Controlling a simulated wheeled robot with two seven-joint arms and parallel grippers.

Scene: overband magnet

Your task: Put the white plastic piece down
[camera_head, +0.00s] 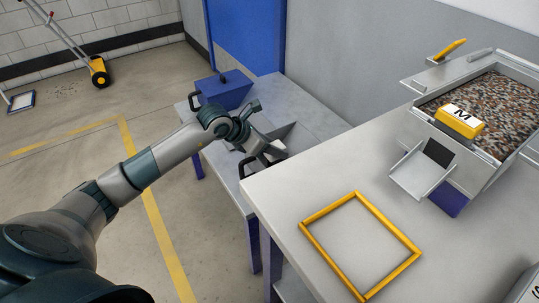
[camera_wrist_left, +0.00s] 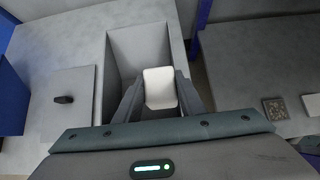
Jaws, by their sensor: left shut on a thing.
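The white plastic piece (camera_wrist_left: 160,88) is a small rounded block held between the two fingers of my left gripper (camera_wrist_left: 160,100) in the left wrist view. In that view it shows over a grey open-topped bin (camera_wrist_left: 113,72), with the bin's inner walls visible beyond it. In the head view my left gripper (camera_head: 262,155) reaches to the lower grey table, at the grey bin (camera_head: 297,139). The piece is hard to make out there. I cannot tell how high it is held above the bin's floor. My right gripper is not in view.
A dark blue box (camera_head: 222,92) stands on the lower table (camera_head: 325,118). The nearer, higher table (camera_head: 285,190) carries a yellow square frame (camera_head: 318,212) and a metal tray of mixed granules (camera_head: 490,105) with a yellow block marked M (camera_head: 459,122).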

